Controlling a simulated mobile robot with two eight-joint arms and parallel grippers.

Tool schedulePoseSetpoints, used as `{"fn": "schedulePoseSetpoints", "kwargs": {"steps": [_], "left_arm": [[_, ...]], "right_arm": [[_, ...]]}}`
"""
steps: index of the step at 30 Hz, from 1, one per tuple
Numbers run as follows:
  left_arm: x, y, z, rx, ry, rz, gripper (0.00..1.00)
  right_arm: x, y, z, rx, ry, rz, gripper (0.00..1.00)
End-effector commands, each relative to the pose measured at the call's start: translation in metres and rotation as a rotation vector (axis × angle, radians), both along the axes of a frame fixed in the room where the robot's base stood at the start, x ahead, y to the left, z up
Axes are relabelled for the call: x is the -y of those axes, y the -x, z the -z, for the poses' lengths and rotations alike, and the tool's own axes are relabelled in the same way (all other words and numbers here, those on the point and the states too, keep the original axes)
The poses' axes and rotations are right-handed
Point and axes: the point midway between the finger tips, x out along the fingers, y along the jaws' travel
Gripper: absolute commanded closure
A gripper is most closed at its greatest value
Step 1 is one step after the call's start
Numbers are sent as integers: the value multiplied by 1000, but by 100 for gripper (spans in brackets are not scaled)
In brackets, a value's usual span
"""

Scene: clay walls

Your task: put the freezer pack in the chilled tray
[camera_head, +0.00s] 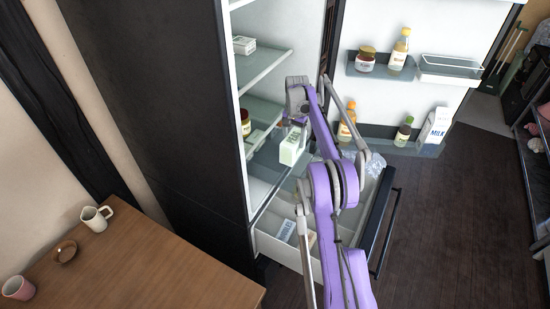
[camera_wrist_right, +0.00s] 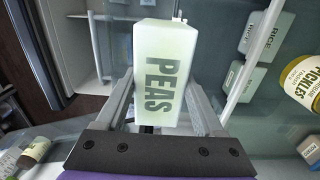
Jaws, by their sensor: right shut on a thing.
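A pale green-white carton marked PEAS, which seems to be the freezer pack (camera_head: 291,146), hangs upright in my right gripper (camera_head: 297,117) inside the open fridge. The right wrist view shows the PEAS carton (camera_wrist_right: 160,72) between the two fingers of the right gripper (camera_wrist_right: 162,98), which are shut on it. It is held above and behind a pulled-out white drawer (camera_head: 277,250) at the fridge bottom. This drawer has dividers and may be the chilled tray; I cannot tell for sure. My right arm hides part of the drawer. My left gripper is out of view.
A small pack (camera_head: 287,230) and a clear bag (camera_head: 374,164) are in the drawer. The open fridge door carries jars, bottles, a milk carton (camera_head: 435,126) and a white-rimmed bin (camera_head: 450,68). Glass shelves (camera_head: 262,68) are close to the gripper. A wooden table (camera_head: 130,265) stands left.

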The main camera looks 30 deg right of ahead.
Motion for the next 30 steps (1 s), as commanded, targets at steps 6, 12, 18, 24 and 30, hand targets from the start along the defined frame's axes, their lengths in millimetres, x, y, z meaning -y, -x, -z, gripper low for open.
{"fn": "schedulePoseSetpoints", "kwargs": {"steps": [6,12,18,24,30], "left_arm": [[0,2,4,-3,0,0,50],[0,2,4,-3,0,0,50],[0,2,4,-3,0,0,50],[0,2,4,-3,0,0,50],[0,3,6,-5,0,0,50]], "right_arm": [[0,0,38,0,0,0,100],[0,0,53,1,0,0,100],[0,0,80,1,0,0,100],[0,0,82,1,0,0,100],[0,0,86,0,0,0,100]]}}
